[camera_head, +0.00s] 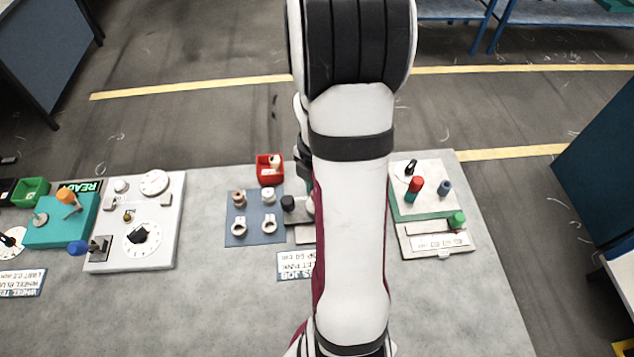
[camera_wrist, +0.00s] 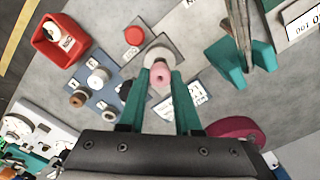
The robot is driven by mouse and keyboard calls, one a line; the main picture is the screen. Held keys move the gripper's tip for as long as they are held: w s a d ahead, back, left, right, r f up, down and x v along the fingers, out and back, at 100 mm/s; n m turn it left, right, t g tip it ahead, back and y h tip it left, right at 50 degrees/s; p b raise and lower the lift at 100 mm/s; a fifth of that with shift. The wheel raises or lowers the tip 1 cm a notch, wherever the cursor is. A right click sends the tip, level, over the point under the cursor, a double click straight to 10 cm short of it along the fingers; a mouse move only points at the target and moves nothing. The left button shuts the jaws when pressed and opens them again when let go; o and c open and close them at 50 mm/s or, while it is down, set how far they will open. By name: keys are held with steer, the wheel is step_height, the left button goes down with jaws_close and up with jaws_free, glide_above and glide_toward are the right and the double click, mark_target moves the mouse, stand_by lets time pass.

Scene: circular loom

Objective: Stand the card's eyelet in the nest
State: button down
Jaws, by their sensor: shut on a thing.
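In the wrist view, my gripper (camera_wrist: 160,77) has its two teal fingers closed on a small pinkish, ring-topped eyelet (camera_wrist: 161,74). Just beyond the fingertips is a pale round piece (camera_wrist: 160,52) on a grey plate, which looks like the nest. The eyelet overlaps it in the picture; I cannot tell whether they touch. In the head view my arm hides the gripper and the held eyelet. The job card (camera_head: 296,265) lies in front of the blue mat, partly covered by my arm, so its text is not fully readable.
A blue mat (camera_head: 254,213) with several ring-shaped parts lies left of my arm. A red bin (camera_head: 270,170) stands behind it; it also shows in the wrist view (camera_wrist: 45,50). A teal fixture (camera_wrist: 224,62) stands at the right in the wrist view. Other stations flank the table.

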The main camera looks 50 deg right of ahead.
steer(key=shift+f, duration=0.15)
steer(key=shift+f, duration=0.95)
steer(key=c, duration=0.5)
jaws_free()
